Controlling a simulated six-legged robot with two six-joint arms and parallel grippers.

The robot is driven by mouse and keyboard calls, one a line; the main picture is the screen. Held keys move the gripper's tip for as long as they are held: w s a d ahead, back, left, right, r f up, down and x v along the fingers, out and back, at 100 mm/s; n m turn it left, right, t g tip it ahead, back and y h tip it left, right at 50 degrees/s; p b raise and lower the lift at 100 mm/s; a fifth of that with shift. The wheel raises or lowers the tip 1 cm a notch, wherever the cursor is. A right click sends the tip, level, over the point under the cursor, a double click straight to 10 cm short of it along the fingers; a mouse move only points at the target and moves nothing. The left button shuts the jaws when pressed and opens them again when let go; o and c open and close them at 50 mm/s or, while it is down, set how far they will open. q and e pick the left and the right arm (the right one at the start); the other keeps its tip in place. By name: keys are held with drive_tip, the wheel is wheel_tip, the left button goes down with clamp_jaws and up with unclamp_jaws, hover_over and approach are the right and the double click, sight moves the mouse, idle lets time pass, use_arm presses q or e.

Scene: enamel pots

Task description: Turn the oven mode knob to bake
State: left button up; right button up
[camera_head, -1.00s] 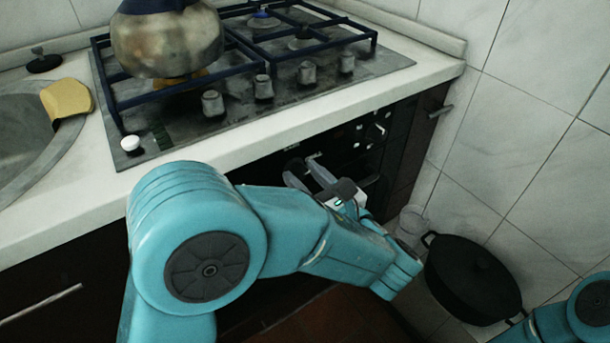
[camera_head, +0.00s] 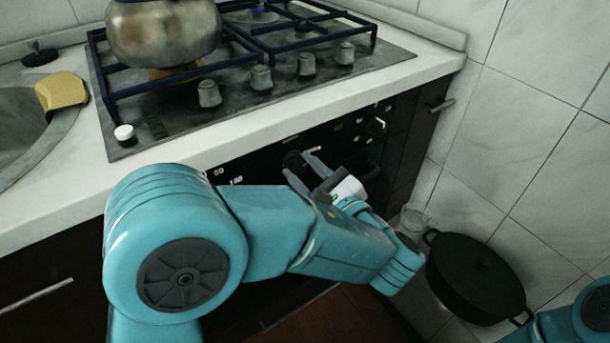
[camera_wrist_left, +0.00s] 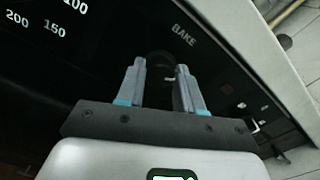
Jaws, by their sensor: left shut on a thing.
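The oven mode knob (camera_wrist_left: 160,62) is a small dark round knob on the black oven panel (camera_head: 235,167). In the left wrist view it sits between the two grey fingers of my left gripper (camera_wrist_left: 160,72), which is shut on it. The knob's pointer mark is not clear. My right gripper is out of view.
The cooktop (camera_head: 235,95) above carries a metal kettle (camera_head: 163,35) and several grey burner knobs. More oven controls (camera_head: 376,125) lie right of my gripper. A black lidded pot (camera_head: 476,280) stands on the floor at right, near the tiled wall.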

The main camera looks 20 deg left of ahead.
use_arm(q)
drive_tip(key=n+b, duration=0.1)
drive_tip(key=n, duration=0.2)
drive_tip(key=shift+f+b, duration=0.2)
drive_tip(key=shift+b, duration=0.2)
drive_tip(key=n+b, duration=0.4)
drive_tip(key=n, duration=0.1)
drive_tip(key=shift+a, duration=0.1)
drive_tip(key=n+b, duration=0.1)
drive_tip(key=n, duration=0.1)
drive_tip(key=shift+n, duration=0.3)
drive_tip(key=shift+r+n+b, duration=0.1)
drive_tip(key=shift+n+b, duration=0.35)
drive_tip(key=shift+n, duration=0.65)
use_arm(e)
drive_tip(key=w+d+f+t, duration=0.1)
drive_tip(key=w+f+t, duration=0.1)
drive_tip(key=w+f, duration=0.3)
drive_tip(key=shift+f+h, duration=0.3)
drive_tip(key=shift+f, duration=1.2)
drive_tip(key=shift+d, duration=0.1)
use_arm(q)
drive_tip(key=o, duration=1)
drive_tip(key=shift+s, duration=0.1)
